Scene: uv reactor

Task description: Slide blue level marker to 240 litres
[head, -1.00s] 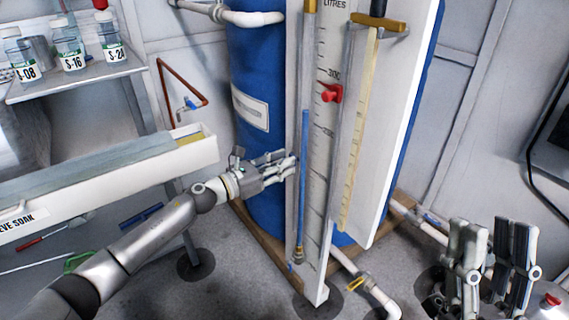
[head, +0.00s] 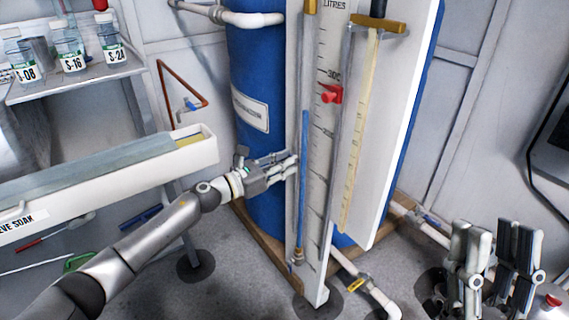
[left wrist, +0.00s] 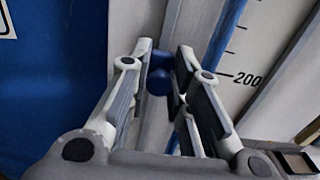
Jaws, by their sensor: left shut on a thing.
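The tall white level board (head: 318,200) carries a litre scale, with 300 above 200, and a clear tube with a blue column (head: 304,150). My left gripper (head: 292,162) is at the board's left edge, beside the tube. In the left wrist view my left gripper (left wrist: 168,62) is shut on a round blue knob, the blue level marker (left wrist: 158,82). The 200 mark (left wrist: 246,79) shows to its right. In the head view the marker is hidden by the fingers. My right gripper (head: 490,232) is open and empty at the lower right, away from the board.
A red marker (head: 331,94) sits on the scale below 300. A yellowish ruler strip (head: 361,130) stands right of it. The blue tank (head: 258,60) is behind the board. A white trough (head: 190,155) lies left. White pipes (head: 375,295) run along the floor.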

